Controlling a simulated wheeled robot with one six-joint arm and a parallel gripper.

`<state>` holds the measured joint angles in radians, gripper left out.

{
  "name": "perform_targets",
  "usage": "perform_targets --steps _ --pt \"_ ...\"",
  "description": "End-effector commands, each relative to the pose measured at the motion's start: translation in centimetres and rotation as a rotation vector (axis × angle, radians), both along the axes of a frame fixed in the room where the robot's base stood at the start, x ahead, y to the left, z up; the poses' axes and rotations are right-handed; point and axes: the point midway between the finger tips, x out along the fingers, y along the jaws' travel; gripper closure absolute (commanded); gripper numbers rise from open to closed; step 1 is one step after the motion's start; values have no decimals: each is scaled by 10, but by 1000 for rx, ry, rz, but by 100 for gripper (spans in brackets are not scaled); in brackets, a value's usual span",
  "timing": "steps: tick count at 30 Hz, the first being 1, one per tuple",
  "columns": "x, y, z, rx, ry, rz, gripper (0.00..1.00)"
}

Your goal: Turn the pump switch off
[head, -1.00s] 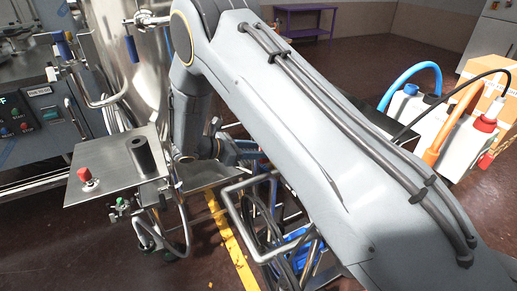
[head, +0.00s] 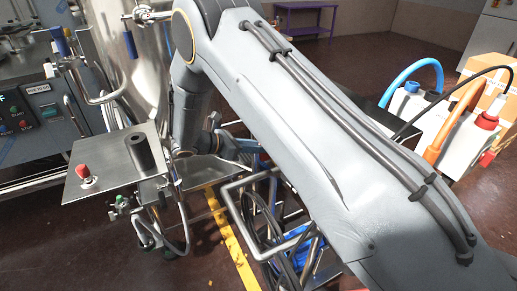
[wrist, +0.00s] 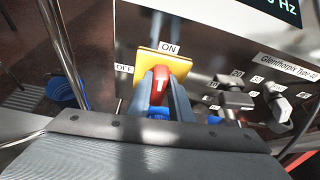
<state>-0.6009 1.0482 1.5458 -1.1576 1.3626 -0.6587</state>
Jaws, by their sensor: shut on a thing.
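The pump switch (wrist: 157,90) is a red knob with a white mark on a yellow plate (wrist: 172,63) in the wrist view. The plate has an ON label (wrist: 169,48) above and an OFF label (wrist: 124,68) at its left. The knob's upper end points roughly toward ON. My gripper (wrist: 160,86) is shut on the knob, one finger on each side. The knob's lower part is partly hidden by the fingers. In the head view my arm hides the switch and the fingers.
In the head view a steel table (head: 95,160) with a red button (head: 84,173) stands left of my arm. Hoses and a pipe frame lie below.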

Motion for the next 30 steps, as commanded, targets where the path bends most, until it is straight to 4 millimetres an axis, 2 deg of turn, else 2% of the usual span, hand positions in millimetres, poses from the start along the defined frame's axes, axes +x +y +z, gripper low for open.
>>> perform_targets --steps 30 --pt "20 8 -17 -360 858 -1 100"
